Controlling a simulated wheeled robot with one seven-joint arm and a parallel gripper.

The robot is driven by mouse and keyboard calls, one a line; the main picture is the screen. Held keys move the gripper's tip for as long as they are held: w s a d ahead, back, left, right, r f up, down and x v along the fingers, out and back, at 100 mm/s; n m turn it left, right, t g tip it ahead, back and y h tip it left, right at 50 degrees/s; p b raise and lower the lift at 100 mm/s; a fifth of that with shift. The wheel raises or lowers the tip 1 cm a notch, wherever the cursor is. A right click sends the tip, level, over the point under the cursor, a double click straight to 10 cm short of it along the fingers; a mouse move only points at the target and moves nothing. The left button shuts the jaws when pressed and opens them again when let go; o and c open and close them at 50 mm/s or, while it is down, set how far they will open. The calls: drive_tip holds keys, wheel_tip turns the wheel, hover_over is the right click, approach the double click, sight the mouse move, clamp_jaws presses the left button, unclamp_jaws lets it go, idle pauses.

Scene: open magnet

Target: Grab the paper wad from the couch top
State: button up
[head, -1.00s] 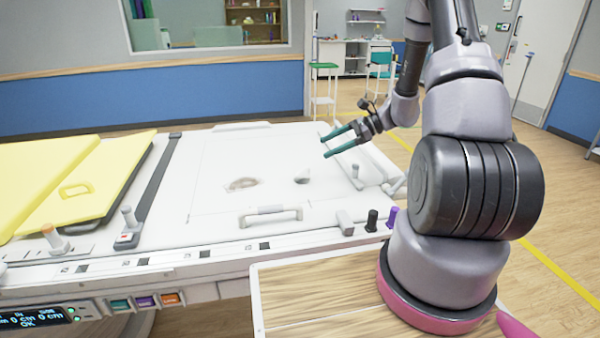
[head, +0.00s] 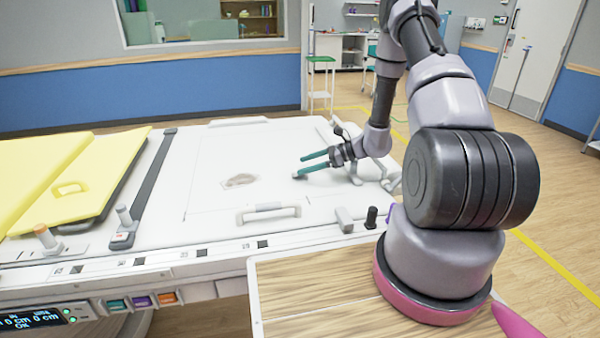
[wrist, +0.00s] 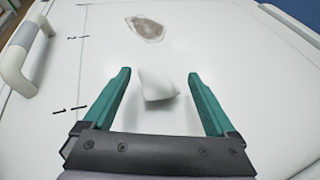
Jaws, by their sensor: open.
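The paper wad (wrist: 157,84) is a small, white, crumpled lump on the white couch top (wrist: 60,135). In the wrist view it lies between the two green fingers of my gripper (wrist: 159,90), with a gap on each side. In the head view my gripper (head: 305,165) is low over the right part of the couch top (head: 215,205), its fingers pointing left. The wad is mostly hidden there by the fingers; only a small grey bit (head: 299,176) shows. My gripper is open and holds nothing.
A brownish stain (head: 239,180) marks the couch top left of my gripper. A pale handle (head: 267,212) stands up at the near edge. A grey block (head: 344,220) and a black knob (head: 371,217) are at the near right. A yellow pad (head: 45,180) covers the left end.

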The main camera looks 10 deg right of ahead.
drive_tip(key=shift+x, duration=1.3)
drive_tip(key=c, duration=1.4)
drive_tip(key=shift+o, duration=0.2)
